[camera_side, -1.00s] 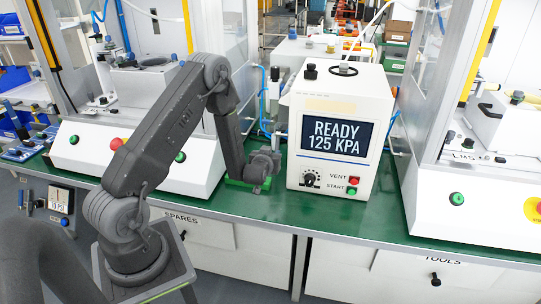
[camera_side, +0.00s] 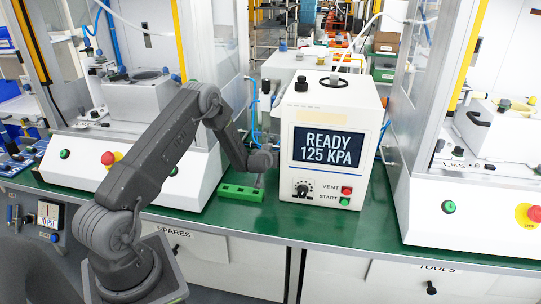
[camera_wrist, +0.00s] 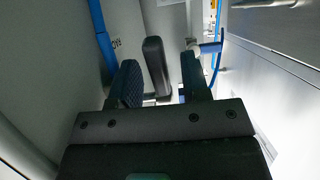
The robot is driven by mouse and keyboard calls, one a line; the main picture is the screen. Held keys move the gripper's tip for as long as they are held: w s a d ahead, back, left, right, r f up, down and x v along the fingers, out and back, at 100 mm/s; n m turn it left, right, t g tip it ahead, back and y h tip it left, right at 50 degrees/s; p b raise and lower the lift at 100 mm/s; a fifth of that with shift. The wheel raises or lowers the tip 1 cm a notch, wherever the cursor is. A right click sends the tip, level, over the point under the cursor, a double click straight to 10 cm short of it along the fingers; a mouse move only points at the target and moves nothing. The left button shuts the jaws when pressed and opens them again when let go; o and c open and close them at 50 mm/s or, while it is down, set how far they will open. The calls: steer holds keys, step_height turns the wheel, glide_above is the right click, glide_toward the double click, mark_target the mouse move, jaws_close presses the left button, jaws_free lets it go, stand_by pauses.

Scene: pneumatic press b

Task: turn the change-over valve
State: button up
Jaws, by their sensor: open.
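In the wrist view a black, rounded bar (camera_wrist: 157,66), which looks like the valve's handle, stands between the two fingers of my gripper (camera_wrist: 160,76). The fingers are apart, with a gap visible on both sides of the bar. I cannot tell how deep the bar sits between them. In the side view my gripper's end (camera_side: 262,160) is low, just left of the white press box (camera_side: 335,188). The fingertips are not clear there, and I cannot make out the valve body behind my wrist.
The press box display (camera_side: 327,148) reads READY 125 KPA. A green block (camera_side: 240,193) lies on the green bench below my wrist. A blue hose (camera_wrist: 103,40) runs near the left finger. A blue-and-white fitting (camera_wrist: 208,47) is close to the right finger.

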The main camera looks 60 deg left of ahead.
steer(key=shift+x, duration=1.15)
jaws_close()
